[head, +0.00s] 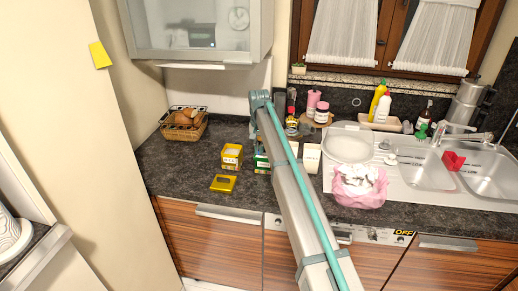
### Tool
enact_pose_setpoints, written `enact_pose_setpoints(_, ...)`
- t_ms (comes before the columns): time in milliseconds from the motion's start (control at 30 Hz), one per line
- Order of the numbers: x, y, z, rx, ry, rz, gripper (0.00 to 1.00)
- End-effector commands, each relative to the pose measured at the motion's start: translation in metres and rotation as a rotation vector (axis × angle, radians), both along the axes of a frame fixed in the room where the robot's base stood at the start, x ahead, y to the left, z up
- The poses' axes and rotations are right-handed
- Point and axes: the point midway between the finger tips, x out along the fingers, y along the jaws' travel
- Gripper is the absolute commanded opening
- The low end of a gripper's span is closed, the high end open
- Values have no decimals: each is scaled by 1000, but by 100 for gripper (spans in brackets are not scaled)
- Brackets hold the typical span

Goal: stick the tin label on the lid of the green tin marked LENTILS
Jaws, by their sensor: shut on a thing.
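A green tin (260,162) stands on the dark counter, its right side hidden behind my arm. Its marking is too small to read, and its lid cannot be made out clearly. A yellow tin (232,156) stands just left of it. A flat yellow piece with a dark middle (223,183) lies in front of the yellow tin. I cannot make out the tin label. My arm rises from the bottom of the head view to a teal joint above the green tin. My gripper is not visible; the arm appears to hide it.
A wicker basket (184,124) stands at the back left of the counter. A wall cabinet (199,30) hangs above. The front left counter is clear.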

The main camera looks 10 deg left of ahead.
Motion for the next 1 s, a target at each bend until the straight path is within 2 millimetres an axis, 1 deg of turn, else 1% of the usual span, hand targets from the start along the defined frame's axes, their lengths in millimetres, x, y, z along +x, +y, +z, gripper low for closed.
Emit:
enact_pose_setpoints(167,-1,0,-1,-1,2,0,0)
enact_pose_setpoints(200,-1,0,-1,-1,2,0,13)
enact_pose_setpoints(333,0,0,-1,-1,2,0,34)
enact_pose_setpoints(367,0,0,-1,-1,2,0,35)
enact_pose_setpoints(700,0,0,1,0,1,0,35)
enact_pose_setpoints(1000,0,0,16,0,0,0,35)
